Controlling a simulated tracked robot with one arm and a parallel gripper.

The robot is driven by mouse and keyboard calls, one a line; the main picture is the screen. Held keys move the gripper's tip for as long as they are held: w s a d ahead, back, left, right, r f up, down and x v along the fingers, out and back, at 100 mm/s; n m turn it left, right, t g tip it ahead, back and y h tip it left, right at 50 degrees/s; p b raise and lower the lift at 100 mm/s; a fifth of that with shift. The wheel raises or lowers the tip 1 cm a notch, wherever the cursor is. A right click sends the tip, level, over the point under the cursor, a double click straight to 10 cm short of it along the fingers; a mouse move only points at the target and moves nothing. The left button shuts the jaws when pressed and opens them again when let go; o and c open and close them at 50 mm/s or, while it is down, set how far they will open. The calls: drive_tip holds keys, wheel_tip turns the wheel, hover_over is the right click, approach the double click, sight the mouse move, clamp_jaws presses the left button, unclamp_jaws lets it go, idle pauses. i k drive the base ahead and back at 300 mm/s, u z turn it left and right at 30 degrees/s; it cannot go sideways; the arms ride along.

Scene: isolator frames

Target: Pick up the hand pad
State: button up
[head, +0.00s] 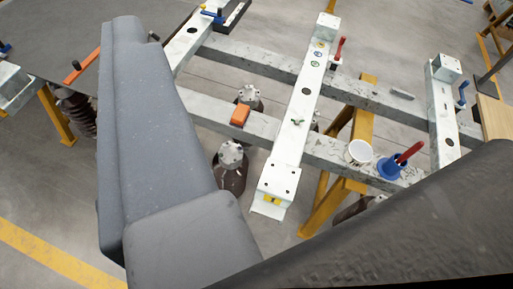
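A small orange block (240,115), which may be the hand pad, lies on a grey, scuffed crossbeam left of the central white beam. Its top and near side show, and nothing touches it. A large grey part of my own arm or gripper (160,130) fills the left of the head view. A darker part of mine crosses the lower right. I cannot make out two fingertips, so the gripper's opening is unclear. Nothing held shows between these parts.
A white cup (360,151) and a blue container (389,168) with a red-handled tool stand on the near crossbeam at the right. A red-handled tool (340,49) is by the central white beam (290,140). Dark insulators (231,172) stand below. Yellow trestles (324,196) support the frame.

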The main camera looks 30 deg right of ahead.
sight(239, 118)
drive_tip(key=k, duration=0.55)
drive_tip(key=z, duration=0.5)
drive_tip(key=i, duration=1)
drive_tip(key=u, duration=0.05)
drive_tip(key=k, duration=0.55)
drive_tip(key=z, duration=0.35)
drive_tip(key=i, duration=1.2)
drive_tip(key=u, duration=0.05)
